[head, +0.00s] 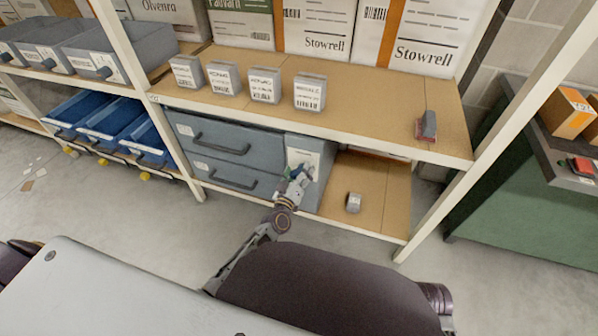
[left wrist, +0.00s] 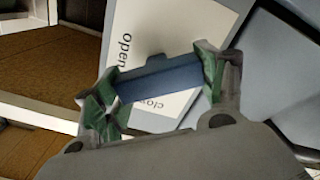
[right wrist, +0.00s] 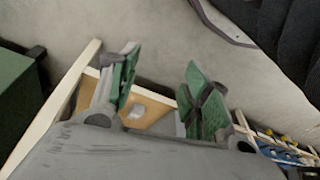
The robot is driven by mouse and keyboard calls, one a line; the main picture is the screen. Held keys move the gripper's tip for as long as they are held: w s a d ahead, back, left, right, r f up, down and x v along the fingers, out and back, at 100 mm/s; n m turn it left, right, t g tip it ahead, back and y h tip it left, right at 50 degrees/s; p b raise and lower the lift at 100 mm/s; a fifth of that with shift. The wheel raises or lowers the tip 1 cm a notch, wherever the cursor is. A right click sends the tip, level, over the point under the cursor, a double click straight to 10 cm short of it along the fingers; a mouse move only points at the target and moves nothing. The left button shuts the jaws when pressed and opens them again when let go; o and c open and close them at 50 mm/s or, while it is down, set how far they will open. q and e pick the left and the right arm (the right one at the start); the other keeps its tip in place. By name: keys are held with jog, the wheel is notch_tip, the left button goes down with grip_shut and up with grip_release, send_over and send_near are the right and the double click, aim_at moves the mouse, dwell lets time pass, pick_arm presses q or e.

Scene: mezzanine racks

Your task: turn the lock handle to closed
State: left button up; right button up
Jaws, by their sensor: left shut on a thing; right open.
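The lock handle (left wrist: 155,84) is a blue-grey bar in front of a white label (left wrist: 178,38) in the left wrist view. The label reads "open" above the bar, and a word starting "clo" is partly covered below it. My left gripper (left wrist: 160,80) is shut on the bar, with a green fingertip at each end. In the head view my left gripper (head: 295,182) reaches the label on the right part of the grey drawer cabinet (head: 235,143); the handle is mostly hidden there. My right gripper (right wrist: 161,68) is open and empty, away from the cabinet.
The cabinet stands on the rack's lower shelf, under an upper shelf (head: 365,98) with several small grey boxes. A small grey item (head: 353,202) lies on the lower shelf to the right. A rack post (head: 480,140) and green cabinet (head: 530,210) stand further right.

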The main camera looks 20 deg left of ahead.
pick_arm(q)
jog(key=n, duration=0.3)
jog(key=shift+a+f+n, duration=0.1)
jog(key=shift+n, duration=1.3)
jog(key=shift+f+n+b, duration=0.1)
jog(key=shift+n+b, duration=0.35)
jog(key=shift+n, duration=0.75)
jog(key=shift+a+n, duration=0.1)
jog(key=shift+n, duration=0.7)
jog(key=shift+n+b, duration=0.3)
jog(key=shift+n, duration=0.2)
pick_arm(e)
jog(key=shift+s+a+r, duration=0.1)
jog(key=shift+a+r, duration=0.1)
jog(key=shift+r, duration=0.9)
pick_arm(q)
jog(key=o, duration=1)
jog(key=shift+f, duration=0.1)
